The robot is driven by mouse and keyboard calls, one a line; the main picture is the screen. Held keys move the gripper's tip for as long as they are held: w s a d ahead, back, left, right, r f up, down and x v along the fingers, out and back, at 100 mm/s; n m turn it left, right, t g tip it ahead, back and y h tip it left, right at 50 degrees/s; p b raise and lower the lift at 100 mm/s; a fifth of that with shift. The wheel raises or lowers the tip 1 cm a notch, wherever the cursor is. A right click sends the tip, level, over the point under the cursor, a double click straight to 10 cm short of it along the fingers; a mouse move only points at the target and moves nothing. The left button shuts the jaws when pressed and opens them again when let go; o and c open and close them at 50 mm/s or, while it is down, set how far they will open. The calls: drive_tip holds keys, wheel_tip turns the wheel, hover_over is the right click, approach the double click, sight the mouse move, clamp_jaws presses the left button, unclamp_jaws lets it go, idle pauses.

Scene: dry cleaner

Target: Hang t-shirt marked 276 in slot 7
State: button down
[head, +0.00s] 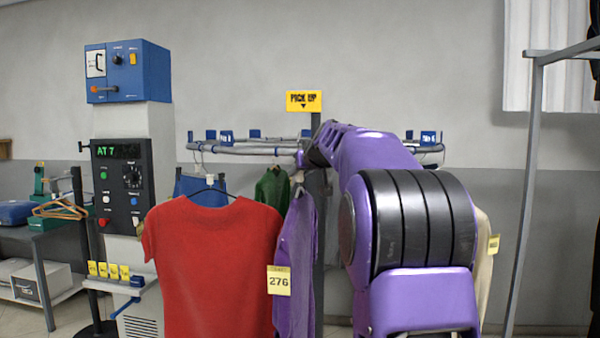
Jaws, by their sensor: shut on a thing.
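A purple t-shirt (298,255) hangs almost edge-on below the rail at the picture's middle. A yellow tag marked 276 (279,281) shows at its left edge and overlaps a red t-shirt. My gripper (301,160) is at the top of the purple t-shirt, by the front of the rail (245,151), and is shut on its hanger. The fingertips are small and partly hidden by my arm. I cannot tell if the hanger hook touches the rail. The yellow PICK UP sign (303,101) stands above; slot 7's label is not readable.
The red t-shirt (210,270) hangs close on the left, facing me. A green garment (272,188) hangs behind, and a cream one (483,260) at right behind my arm. The control panel (122,185) reads AT 7. A metal rack (530,180) stands at right.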

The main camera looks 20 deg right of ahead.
sight(300, 181)
drive_tip(key=shift+f+b, duration=1.5)
drive_tip(key=shift+f, duration=0.05)
drive_tip(key=shift+f, duration=0.2)
drive_tip(key=c, duration=0.5)
unclamp_jaws()
drive_tip(key=shift+b, duration=0.3)
drive_tip(key=shift+s+r+b, duration=0.1)
drive_tip(key=shift+s+b, duration=0.3)
drive_tip(key=shift+s, duration=0.1)
drive_tip(key=b+v, duration=0.4)
drive_tip(key=v, duration=1.2)
drive_tip(key=shift+s+a+r+b, duration=0.1)
drive_tip(key=shift+s+r+b, duration=0.1)
drive_tip(key=shift+b, duration=0.15)
